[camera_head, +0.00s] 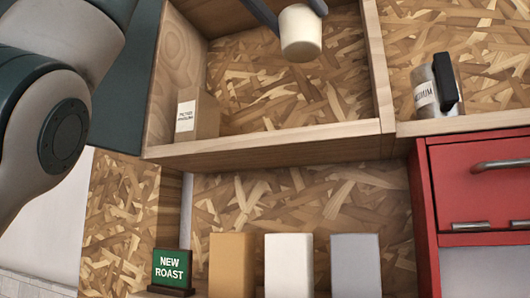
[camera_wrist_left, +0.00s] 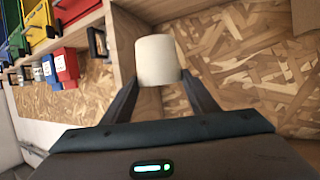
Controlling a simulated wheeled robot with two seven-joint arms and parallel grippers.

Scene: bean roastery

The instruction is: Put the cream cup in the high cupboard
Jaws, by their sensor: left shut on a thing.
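The cream cup (camera_head: 300,36) is at the top of the head view, in front of the chipboard back of the high cupboard (camera_head: 270,148). My left gripper (camera_head: 292,8) is shut on the cup, a finger on either side of it. In the left wrist view the cup (camera_wrist_left: 157,60) sits between the fingertips of my left gripper (camera_wrist_left: 160,82). The cup appears clear of the cupboard's floor board; how deep it is inside is hard to tell. My right gripper is in neither view.
A cardboard box (camera_head: 197,114) with a white label stands at the cupboard's left end. A labelled tin (camera_head: 427,93) with a black part stands right of the divider (camera_head: 377,65). A red cabinet (camera_head: 480,185) is lower right. Below stand several bags and a green sign (camera_head: 171,270).

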